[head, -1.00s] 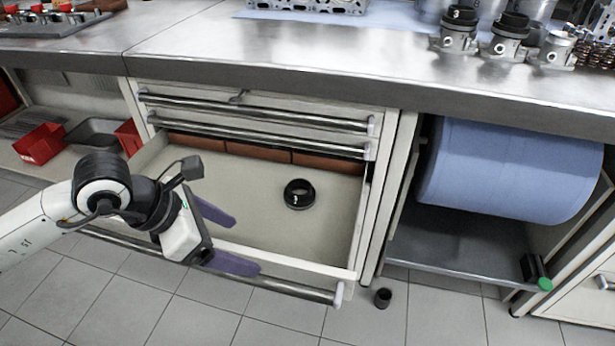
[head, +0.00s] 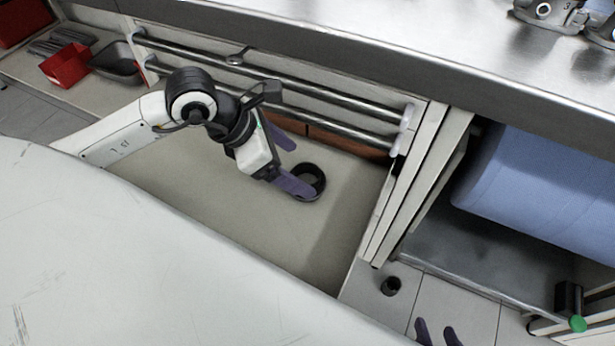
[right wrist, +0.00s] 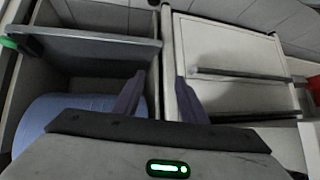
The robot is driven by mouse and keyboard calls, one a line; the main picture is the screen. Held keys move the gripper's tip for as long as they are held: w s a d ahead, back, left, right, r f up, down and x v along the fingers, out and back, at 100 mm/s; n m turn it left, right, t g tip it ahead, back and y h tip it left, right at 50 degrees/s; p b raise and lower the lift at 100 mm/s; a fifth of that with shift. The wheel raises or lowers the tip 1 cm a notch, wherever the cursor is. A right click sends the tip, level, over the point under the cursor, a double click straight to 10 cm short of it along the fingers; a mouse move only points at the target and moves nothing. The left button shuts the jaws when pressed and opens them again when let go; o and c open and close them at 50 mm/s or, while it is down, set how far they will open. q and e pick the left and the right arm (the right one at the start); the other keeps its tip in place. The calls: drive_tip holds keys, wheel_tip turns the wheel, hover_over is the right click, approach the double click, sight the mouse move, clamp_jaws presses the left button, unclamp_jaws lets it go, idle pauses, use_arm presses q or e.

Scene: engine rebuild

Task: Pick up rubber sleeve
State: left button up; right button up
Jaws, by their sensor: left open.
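The black ring-shaped rubber sleeve (head: 321,180) lies on the floor of the open drawer (head: 335,225). My left gripper (head: 304,171) is open at the sleeve. Its nearer purple finger overlaps the sleeve's near side in the head view, and its other finger is beyond and left of it. I cannot tell whether the fingers touch the sleeve. My right gripper (head: 436,329) shows only its fingertips at the head view's bottom edge. In the right wrist view its fingers (right wrist: 159,78) stand apart with nothing between them.
A small black cup-like part (head: 391,286) stands on the tiled floor right of the drawer. A blue roll (head: 550,190) sits in the open bay at right, with a green-ended part (head: 577,322) nearby. The steel bench (head: 400,60) overhangs the drawer. A red bin (head: 66,68) is at left.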

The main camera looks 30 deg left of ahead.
sight(319, 185)
use_arm(q)
drive_tip(key=b+x, duration=0.1)
drive_tip(key=x, duration=0.4)
drive_tip(key=shift+s+f, duration=0.1)
drive_tip(key=shift+f, duration=0.2)
drive_tip(key=c, duration=1.2)
drive_tip(key=shift+o, duration=0.2)
drive_tip(key=shift+r, duration=0.15)
